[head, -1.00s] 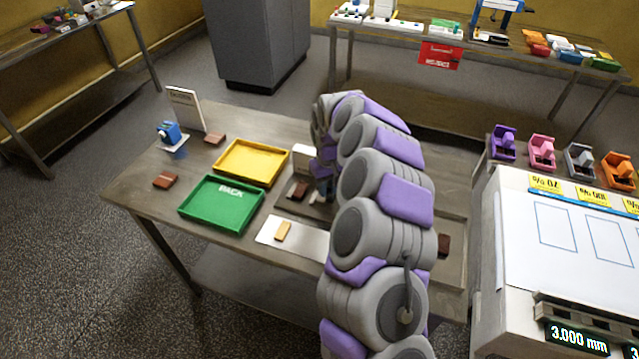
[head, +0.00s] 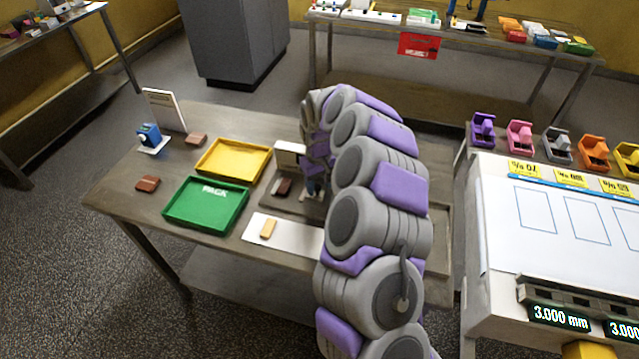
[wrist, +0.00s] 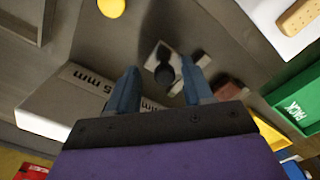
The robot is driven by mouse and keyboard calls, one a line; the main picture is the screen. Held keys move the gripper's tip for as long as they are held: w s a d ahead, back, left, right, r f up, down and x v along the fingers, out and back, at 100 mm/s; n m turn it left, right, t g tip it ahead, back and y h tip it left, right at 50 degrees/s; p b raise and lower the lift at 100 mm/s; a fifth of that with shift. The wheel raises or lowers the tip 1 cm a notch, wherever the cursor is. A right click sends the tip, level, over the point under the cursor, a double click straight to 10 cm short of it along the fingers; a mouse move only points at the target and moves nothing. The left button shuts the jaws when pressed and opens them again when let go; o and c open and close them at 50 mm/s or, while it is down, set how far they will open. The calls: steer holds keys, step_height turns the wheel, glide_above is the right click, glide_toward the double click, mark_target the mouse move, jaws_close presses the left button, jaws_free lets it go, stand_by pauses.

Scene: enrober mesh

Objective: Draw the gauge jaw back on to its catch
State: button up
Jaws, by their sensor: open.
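The gauge shows in the wrist view as a grey block (wrist: 75,95) with "5 mm" lettering on its edge. Beside it is a light plate with a dark round knob (wrist: 165,73), which looks like the gauge jaw. My gripper (wrist: 161,82) is open, its two blue fingers on either side of the knob in the picture. I cannot tell whether they touch it or how far above it they are. In the head view the gauge's pale block (head: 290,153) stands beside a brown bar (head: 284,186); my arm hides most of the gauge, and the catch cannot be made out.
A green PACK tray (head: 178,221), a yellow tray (head: 207,170) and a white mat (head: 252,223) with a biscuit (head: 268,228) lie left of my arm. A yellow round knob (wrist: 111,7) shows at the wrist view's top. A cabinet with displays (head: 500,265) stands at right.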

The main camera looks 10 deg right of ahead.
mark_target(319, 186)
steer(key=shift+r, duration=0.1)
steer(key=shift+a+r, duration=0.1)
steer(key=shift+r, duration=0.2)
step_height(319, 186, up, 16)
steer(key=p, duration=0.3)
steer(key=shift+r, duration=0.2)
